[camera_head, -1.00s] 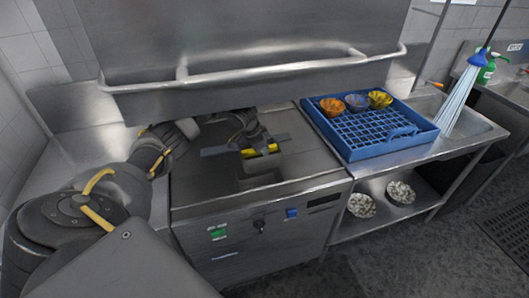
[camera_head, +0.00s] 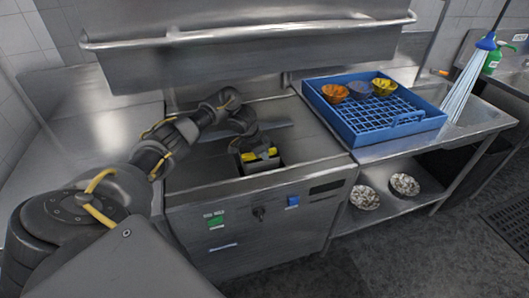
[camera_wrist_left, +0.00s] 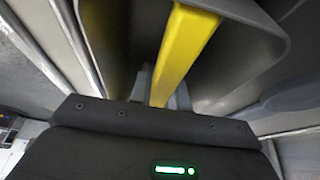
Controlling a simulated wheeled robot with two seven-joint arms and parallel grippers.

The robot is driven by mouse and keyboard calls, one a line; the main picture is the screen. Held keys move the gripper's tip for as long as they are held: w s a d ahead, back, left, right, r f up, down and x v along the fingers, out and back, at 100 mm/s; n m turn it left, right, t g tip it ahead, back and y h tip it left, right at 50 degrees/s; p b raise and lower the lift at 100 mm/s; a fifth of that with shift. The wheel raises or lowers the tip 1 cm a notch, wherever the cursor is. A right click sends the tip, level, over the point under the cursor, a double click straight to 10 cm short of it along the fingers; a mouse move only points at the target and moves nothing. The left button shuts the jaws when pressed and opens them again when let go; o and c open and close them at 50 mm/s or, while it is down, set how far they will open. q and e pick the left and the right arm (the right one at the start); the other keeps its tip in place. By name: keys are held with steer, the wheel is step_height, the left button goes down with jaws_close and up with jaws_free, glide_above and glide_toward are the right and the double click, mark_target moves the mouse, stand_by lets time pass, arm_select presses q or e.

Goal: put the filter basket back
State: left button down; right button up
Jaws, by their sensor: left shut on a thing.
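The filter basket is a grey, open-topped box with a yellow bar handle. In the head view the basket (camera_head: 266,163) sits at the dark square opening (camera_head: 279,169) in the dishwasher's top, near its front edge. I cannot tell how deep it is in the opening. My left gripper (camera_head: 245,148) reaches down from behind and is shut on the yellow handle; its fingertips are partly hidden. In the left wrist view the handle (camera_wrist_left: 186,45) runs between the fingers (camera_wrist_left: 160,95), with the basket's grey wall (camera_wrist_left: 250,60) around it. My right gripper is not in view.
A raised steel hood with a front bar (camera_head: 250,29) hangs over the dishwasher (camera_head: 255,225). A blue rack (camera_head: 372,128) with several bowls stands on the counter at right. Two bowls sit on the shelf below. The steel counter (camera_head: 85,135) at left is clear.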

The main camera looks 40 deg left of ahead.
arm_select(q)
steer(key=shift+f+b, duration=0.7)
steer(key=shift+f, duration=1.15)
steer(key=c, duration=1.3)
jaws_free()
steer(key=shift+o, duration=0.2)
steer(key=p+v, duration=0.1)
steer(key=v, duration=0.9)
steer(key=shift+r, duration=0.2)
steer(key=shift+s+a+r, duration=0.1)
steer(key=shift+s+r, duration=0.05)
steer(key=shift+r, duration=0.05)
